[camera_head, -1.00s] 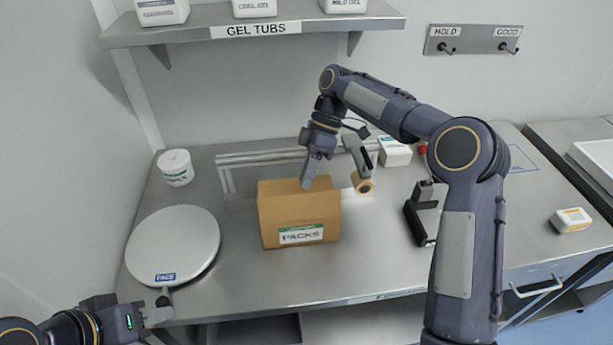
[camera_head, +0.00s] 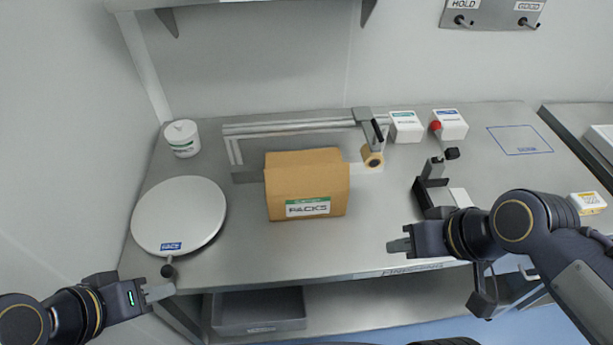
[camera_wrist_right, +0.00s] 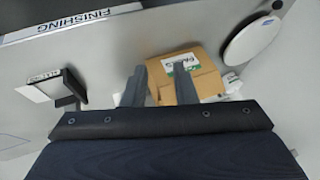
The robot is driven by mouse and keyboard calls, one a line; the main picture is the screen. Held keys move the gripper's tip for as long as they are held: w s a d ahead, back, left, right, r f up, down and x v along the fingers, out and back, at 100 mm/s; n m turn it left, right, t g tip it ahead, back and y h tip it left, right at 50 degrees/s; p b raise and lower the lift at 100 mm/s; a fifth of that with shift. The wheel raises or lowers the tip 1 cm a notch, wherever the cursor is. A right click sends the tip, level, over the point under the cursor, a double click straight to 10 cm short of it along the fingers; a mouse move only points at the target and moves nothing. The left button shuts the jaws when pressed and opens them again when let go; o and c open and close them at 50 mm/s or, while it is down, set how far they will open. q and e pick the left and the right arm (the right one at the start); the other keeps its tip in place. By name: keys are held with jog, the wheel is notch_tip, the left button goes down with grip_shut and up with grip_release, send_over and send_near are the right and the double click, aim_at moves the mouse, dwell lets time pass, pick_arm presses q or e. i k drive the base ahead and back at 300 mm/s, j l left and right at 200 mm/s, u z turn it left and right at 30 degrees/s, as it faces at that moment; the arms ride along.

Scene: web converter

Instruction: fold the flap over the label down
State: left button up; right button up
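The brown cardboard box (camera_head: 290,190) stands on the steel bench, its white and green PACKS label (camera_head: 307,207) on the front face. It also shows in the right wrist view (camera_wrist_right: 205,83). The front panel above the label looks upright and its top edge juts slightly right; I cannot tell clearly where the flap ends. My right gripper (camera_head: 400,245) is empty, right of and nearer than the box, not touching it; its fingers are apart in the wrist view (camera_wrist_right: 158,85). My left gripper (camera_head: 160,293) is at the bench's front left edge, away from the box; its finger gap is unclear.
A round white plate (camera_head: 180,215) lies left of the box, with a white tub (camera_head: 182,138) behind it. A tape dispenser (camera_head: 373,157) on a rail stands behind right. A black stand (camera_head: 430,188) and two white cartons (camera_head: 406,127) are to the right. Bench in front is clear.

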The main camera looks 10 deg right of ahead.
aim_at(332, 176)
jog(key=l+u, duration=0.15)
jog(key=u, duration=1.95)
jog(key=k+l+u, duration=0.1)
jog(key=k+l, duration=0.2)
jog(key=k+l+u, duration=0.1)
jog(key=k+l, duration=0.2)
jog(key=k, duration=0.2)
jog(key=k+l+u, duration=0.1)
jog(key=k, duration=0.3)
jog(key=l, duration=0.1)
